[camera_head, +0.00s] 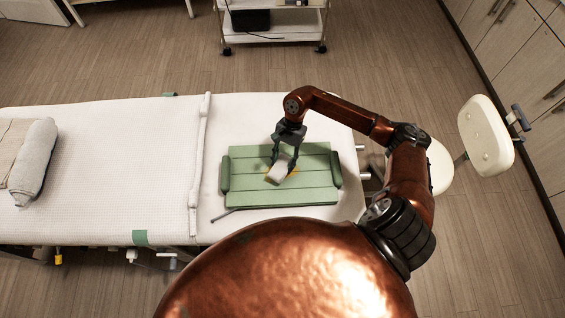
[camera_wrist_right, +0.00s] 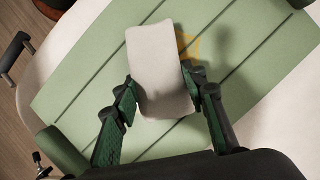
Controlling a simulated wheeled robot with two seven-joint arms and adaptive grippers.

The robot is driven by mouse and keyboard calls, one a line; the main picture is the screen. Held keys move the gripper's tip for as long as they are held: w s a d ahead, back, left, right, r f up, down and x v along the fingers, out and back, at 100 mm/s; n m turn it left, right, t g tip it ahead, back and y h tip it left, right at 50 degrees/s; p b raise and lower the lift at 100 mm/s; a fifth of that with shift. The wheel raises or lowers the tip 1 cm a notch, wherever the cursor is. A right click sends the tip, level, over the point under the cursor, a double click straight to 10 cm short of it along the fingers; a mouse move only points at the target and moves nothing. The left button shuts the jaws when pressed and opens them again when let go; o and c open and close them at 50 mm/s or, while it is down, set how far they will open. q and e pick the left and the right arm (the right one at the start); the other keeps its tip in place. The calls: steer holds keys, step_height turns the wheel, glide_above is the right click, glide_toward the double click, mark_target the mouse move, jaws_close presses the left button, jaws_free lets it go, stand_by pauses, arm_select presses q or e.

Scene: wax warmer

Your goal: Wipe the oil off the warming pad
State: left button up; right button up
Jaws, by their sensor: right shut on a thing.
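The green warming pad (camera_head: 310,189) lies on the right part of the white bed, with a raised roll at each short end. It fills most of the right wrist view (camera_wrist_right: 95,70). A yellow-orange oil patch (camera_wrist_right: 188,46) shows on the pad beside the cloth. My right gripper (camera_head: 282,168) is shut on a pale folded cloth or sponge (camera_wrist_right: 160,75), one finger on each side of it, low over the middle of the pad. I cannot tell whether the cloth touches the pad. The cloth may hide part of the oil. My left gripper is not in view.
The white bed (camera_head: 110,165) runs to the left, with a rolled grey towel (camera_head: 37,158) at its far left. A white trolley (camera_head: 272,22) stands behind. A cream stool (camera_head: 486,135) and cabinets (camera_head: 520,60) are at the right.

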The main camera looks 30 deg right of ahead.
mark_target(293, 171)
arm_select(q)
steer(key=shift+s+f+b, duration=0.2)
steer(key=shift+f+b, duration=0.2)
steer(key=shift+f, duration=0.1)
arm_select(e)
steer(key=shift+s+d, duration=0.8)
steer(key=shift+d, duration=0.55)
steer(key=shift+s+d, duration=0.85)
steer(key=shift+d, duration=0.55)
steer(key=shift+s+d, duration=0.8)
steer(key=shift+d, duration=0.55)
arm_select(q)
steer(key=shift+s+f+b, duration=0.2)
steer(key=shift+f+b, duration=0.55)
arm_select(e)
steer(key=shift+f, duration=0.9)
steer(key=shift+w+a+f+b, duration=0.1)
steer(key=shift+w+a+b, duration=0.35)
steer(key=shift+a, duration=0.3)
steer(key=shift+w+a+b, duration=0.3)
steer(key=shift+w+a, duration=0.1)
steer(key=shift+a, duration=0.3)
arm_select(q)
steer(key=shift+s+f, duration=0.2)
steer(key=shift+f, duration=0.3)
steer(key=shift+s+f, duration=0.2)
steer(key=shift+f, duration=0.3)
arm_select(e)
steer(key=shift+w+a, duration=0.35)
steer(key=shift+a, duration=0.25)
